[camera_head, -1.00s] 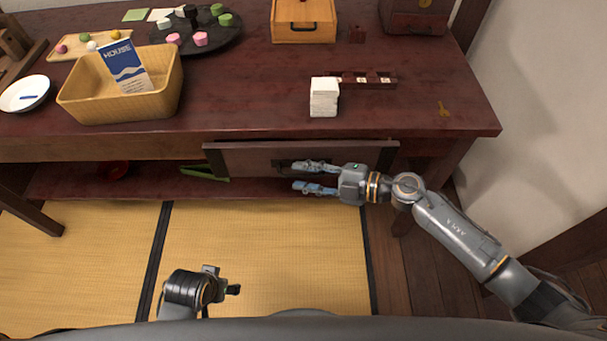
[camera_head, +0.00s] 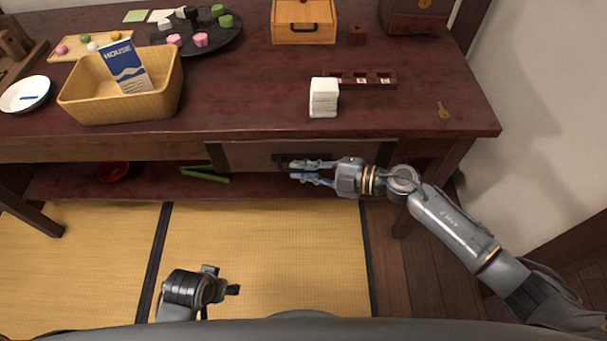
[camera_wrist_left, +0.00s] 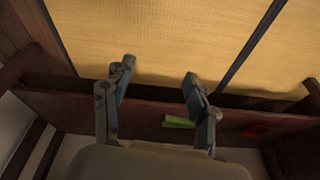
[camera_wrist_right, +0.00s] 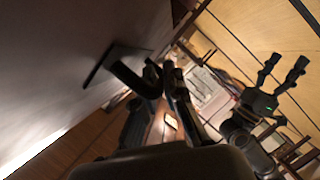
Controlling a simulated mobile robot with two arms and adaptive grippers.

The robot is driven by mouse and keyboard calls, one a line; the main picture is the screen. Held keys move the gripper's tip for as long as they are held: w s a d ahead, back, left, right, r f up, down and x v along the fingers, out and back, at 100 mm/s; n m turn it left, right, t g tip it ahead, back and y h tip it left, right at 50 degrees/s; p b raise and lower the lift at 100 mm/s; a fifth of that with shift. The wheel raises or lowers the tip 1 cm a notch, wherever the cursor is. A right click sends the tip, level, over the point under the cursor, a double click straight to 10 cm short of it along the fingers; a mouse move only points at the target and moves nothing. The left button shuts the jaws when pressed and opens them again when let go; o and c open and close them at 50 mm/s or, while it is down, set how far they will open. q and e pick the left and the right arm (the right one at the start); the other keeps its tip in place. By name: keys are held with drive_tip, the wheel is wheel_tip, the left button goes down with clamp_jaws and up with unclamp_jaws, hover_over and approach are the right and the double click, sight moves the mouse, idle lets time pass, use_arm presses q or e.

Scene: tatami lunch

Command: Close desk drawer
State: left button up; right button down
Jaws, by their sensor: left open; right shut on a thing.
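The desk drawer (camera_head: 245,156) shows its dark wooden front under the tabletop, roughly flush with the desk's front edge; whether a small gap remains I cannot tell. My right gripper (camera_head: 292,172) is at the drawer's dark handle (camera_head: 283,159), partly behind the fingers. In the right wrist view the handle (camera_wrist_right: 128,72) stands out from the drawer front, and the fingers are shut on it. My left gripper (camera_head: 236,290) is low over the tatami, away from the desk; its fingers (camera_wrist_left: 157,72) are apart and empty in the left wrist view.
The desk top (camera_head: 240,105) holds a woven basket (camera_head: 120,105) with a blue-white carton, a white stack (camera_head: 323,98), a small wooden box (camera_head: 303,28) and a brass key (camera_head: 443,109). A green item (camera_head: 205,175) and red bowl (camera_head: 113,171) lie on the lower shelf. Tatami (camera_head: 270,245) is clear.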

drive_tip(key=shift+w, duration=1.25)
drive_tip(key=shift+d+r, duration=0.1)
drive_tip(key=c, duration=1.8)
unclamp_jaws()
drive_tip(key=o, duration=0.4)
drive_tip(key=shift+w, duration=0.1)
use_arm(q)
drive_tip(key=shift+s+r, duration=0.1)
drive_tip(key=shift+r, duration=0.35)
